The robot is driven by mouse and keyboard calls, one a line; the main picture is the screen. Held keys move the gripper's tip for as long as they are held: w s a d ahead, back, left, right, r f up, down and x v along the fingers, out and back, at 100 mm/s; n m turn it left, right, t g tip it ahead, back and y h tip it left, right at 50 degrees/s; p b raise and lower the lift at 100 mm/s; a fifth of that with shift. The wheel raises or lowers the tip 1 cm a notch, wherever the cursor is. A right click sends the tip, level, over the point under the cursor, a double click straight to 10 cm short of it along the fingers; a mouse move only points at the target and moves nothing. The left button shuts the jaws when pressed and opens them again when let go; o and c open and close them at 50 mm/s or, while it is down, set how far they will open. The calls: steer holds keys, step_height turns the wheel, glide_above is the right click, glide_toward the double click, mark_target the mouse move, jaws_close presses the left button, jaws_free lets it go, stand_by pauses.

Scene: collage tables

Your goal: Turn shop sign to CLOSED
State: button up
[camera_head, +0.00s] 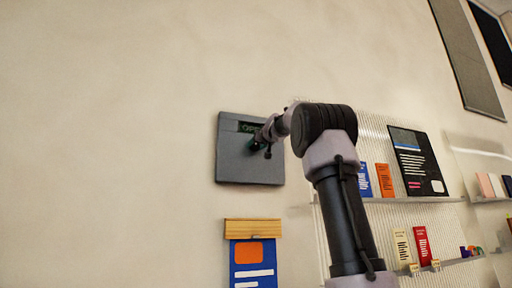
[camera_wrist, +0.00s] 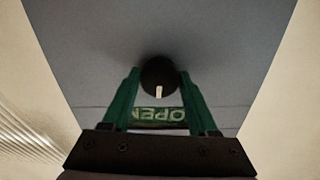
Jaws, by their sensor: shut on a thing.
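The shop sign is a grey square panel (camera_head: 235,160) on the wall, with a dark window at its top reading OPEN in green. In the wrist view the word OPEN (camera_wrist: 158,115) shows upside down between my fingers. A round black knob (camera_wrist: 159,76) with a white mark stands out from the panel. My gripper (camera_head: 262,143) is at the panel, with its green fingers shut on the knob from both sides. In the head view my gripper and arm hide the knob and the end of the word.
A blue poster with an orange block (camera_head: 252,262) hangs from a wooden strip below the panel. Shelves with books and cards (camera_head: 405,199) are on the wall to the right, behind my arm. The wall left of and above the panel is bare.

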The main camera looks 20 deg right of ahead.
steer(key=m, duration=0.8)
steer(key=shift+m, duration=0.4)
steer(key=m, duration=0.4)
steer(key=shift+m, duration=1.8)
steer(key=shift+f, duration=0.1)
steer(key=o, duration=1.4)
